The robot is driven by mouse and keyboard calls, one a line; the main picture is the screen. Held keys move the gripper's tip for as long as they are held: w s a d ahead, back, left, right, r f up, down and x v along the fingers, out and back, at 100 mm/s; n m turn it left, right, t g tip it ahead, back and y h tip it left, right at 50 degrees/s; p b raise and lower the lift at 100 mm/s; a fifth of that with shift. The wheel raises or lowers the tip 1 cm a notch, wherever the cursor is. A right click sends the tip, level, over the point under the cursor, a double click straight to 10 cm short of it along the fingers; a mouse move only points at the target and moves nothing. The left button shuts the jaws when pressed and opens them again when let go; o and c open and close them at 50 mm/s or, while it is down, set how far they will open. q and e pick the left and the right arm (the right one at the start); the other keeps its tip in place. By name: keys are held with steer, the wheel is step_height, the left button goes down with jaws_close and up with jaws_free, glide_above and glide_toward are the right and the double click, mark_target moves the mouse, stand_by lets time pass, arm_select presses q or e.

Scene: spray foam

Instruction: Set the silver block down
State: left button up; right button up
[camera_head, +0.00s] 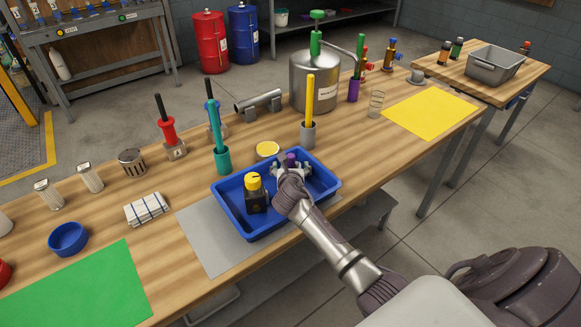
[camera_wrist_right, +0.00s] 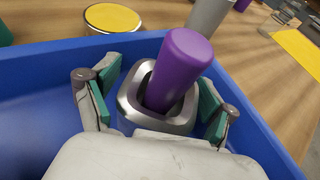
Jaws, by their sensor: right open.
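The silver block (camera_wrist_right: 157,122) has a square socket with a purple peg (camera_wrist_right: 180,66) standing in it, leaning right in the right wrist view. It is inside the blue tray (camera_head: 328,196), near the tray's far wall. In the head view the purple top (camera_head: 291,158) shows, while my gripper mostly covers the block. My right gripper (camera_head: 290,171) is open, with one green-padded finger on each side of the block; gaps show between pads and block. The block's underside is hidden. My left gripper is not in view.
A black block with a yellow top (camera_head: 255,192) stands in the tray's left part. A yellow-topped round tin (camera_head: 267,149) and a grey holder with a yellow stick (camera_head: 309,110) stand just beyond the tray. A grey mat (camera_head: 200,238) lies under it.

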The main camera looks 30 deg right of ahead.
steer(key=shift+s+r, duration=0.1)
steer(key=shift+r, duration=0.05)
steer(key=p+v, duration=0.1)
steer(key=v, duration=1.1)
steer(key=shift+r, duration=0.1)
